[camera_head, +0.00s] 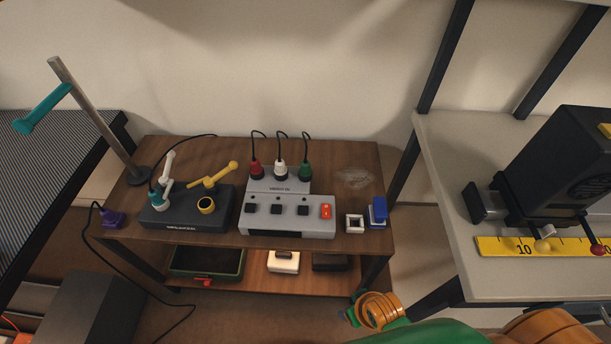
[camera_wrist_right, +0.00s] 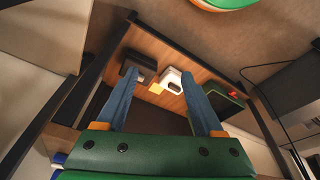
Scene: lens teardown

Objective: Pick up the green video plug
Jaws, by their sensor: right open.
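The green video plug (camera_head: 305,171) stands upright at the right end of a row of three plugs on the back of the grey switch box (camera_head: 290,228). A black cable rises from its top. The white plug (camera_head: 280,170) is beside it, and the red plug (camera_head: 256,169) is at the left end. My right gripper (camera_wrist_right: 160,73) is open and empty in the wrist view, with its blue fingers spread toward the lower shelf. The green plug does not show there. In the head view my right arm enters at the lower right, away from the plug. My left gripper is not in view.
The black speaker box (camera_head: 187,214) with levers stands left of the switch box. A purple plug (camera_head: 111,217) lies at the table's left end. A white square frame (camera_head: 354,222) and a blue block (camera_head: 378,211) are at the right. The lower shelf holds a green-edged tray (camera_head: 207,262).

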